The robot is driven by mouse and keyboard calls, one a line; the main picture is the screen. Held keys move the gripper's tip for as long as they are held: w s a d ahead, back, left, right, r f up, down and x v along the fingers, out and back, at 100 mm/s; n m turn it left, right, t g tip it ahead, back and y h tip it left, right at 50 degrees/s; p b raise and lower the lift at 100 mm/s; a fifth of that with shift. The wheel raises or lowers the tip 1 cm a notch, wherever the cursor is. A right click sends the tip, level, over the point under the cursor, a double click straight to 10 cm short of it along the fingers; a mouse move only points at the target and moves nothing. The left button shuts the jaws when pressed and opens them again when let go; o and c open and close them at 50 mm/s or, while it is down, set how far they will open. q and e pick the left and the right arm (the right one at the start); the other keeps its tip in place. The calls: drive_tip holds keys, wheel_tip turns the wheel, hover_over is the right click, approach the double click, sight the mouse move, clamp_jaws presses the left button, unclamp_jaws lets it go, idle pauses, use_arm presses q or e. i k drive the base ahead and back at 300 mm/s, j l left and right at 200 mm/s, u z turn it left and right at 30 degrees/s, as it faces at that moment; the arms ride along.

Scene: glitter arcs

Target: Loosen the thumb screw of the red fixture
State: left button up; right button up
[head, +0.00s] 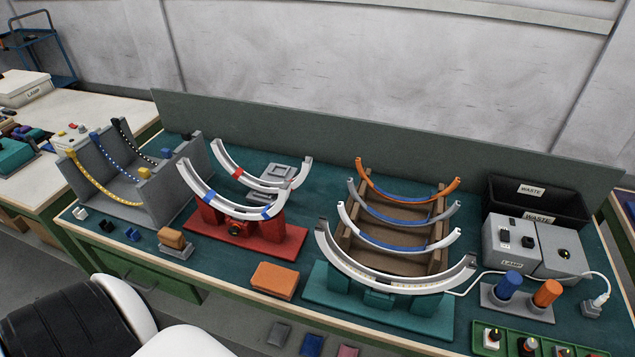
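The red fixture (282,240) stands on the green bench mat, left of centre. A whitish curved channel with blue bands (213,200) rests across its red uprights, ends up. A small dark round knob (235,228), which looks like the thumb screw, sits at the front of the fixture under the low part of the arc. It is too small to tell how tight it is. Neither of my grippers is in view.
A second pale arc with red bands (224,157) stands close behind. An orange-brown block (274,280) lies in front, and a tan block on a grey stand (172,239) is front left. A teal fixture (437,326) and a brown rack of arcs (401,212) stand to the right.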

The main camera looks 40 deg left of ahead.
sight(233, 232)
drive_tip(key=k+j+z, duration=0.1)
drive_tip(key=j+z, duration=0.3)
drive_tip(key=k+j+z, duration=0.15)
drive_tip(key=j+z, duration=0.25)
drive_tip(key=k+j+z, duration=0.25)
drive_tip(key=z, duration=0.15)
drive_tip(key=k+j+z, duration=0.35)
drive_tip(key=i+j, duration=0.05)
drive_tip(key=i, duration=0.05)
